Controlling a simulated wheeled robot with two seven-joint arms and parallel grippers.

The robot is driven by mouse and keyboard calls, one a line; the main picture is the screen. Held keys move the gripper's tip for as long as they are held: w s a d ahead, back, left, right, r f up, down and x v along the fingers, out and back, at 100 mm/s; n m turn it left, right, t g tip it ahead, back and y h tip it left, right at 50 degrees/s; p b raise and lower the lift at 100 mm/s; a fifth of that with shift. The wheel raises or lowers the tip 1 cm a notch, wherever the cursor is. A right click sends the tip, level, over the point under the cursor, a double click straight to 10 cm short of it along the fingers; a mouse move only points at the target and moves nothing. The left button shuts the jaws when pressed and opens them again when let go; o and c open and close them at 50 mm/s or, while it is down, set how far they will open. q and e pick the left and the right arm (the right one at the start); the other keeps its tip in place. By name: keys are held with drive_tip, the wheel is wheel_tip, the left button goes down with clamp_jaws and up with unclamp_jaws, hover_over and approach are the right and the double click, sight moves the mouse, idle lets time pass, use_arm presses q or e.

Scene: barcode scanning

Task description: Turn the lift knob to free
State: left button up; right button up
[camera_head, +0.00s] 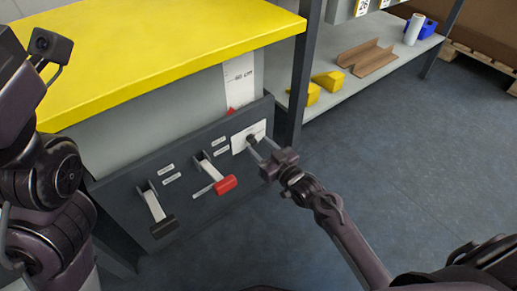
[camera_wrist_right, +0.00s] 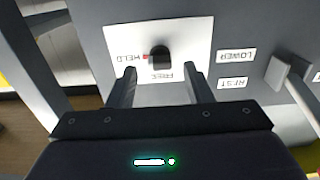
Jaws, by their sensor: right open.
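The lift knob (camera_wrist_right: 160,57) is a small black knob on a white plate (camera_wrist_right: 197,34) marked HELD and FREE, which appears upside down in the right wrist view. A small red mark shows beside the knob on the HELD side. My right gripper (camera_wrist_right: 160,84) is open, with one finger on either side of the knob and no visible contact. In the head view my right gripper (camera_head: 258,148) reaches the plate (camera_head: 240,136) at the right end of the dark panel (camera_head: 120,193) and partly covers the knob. My left arm is at the left edge; its gripper is not visible.
Left of the plate are a red-handled lever (camera_head: 225,185) and a black-handled lever (camera_head: 163,226), both sticking out from the panel. A yellow tabletop (camera_head: 170,50) overhangs it. A shelf (camera_head: 335,98) with yellow pieces and a brown angled piece (camera_head: 367,57) stands right. The floor at right is clear.

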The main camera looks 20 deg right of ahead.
drive_tip(key=shift+w+a, duration=0.25)
drive_tip(key=shift+w, duration=0.35)
drive_tip(key=c, duration=1)
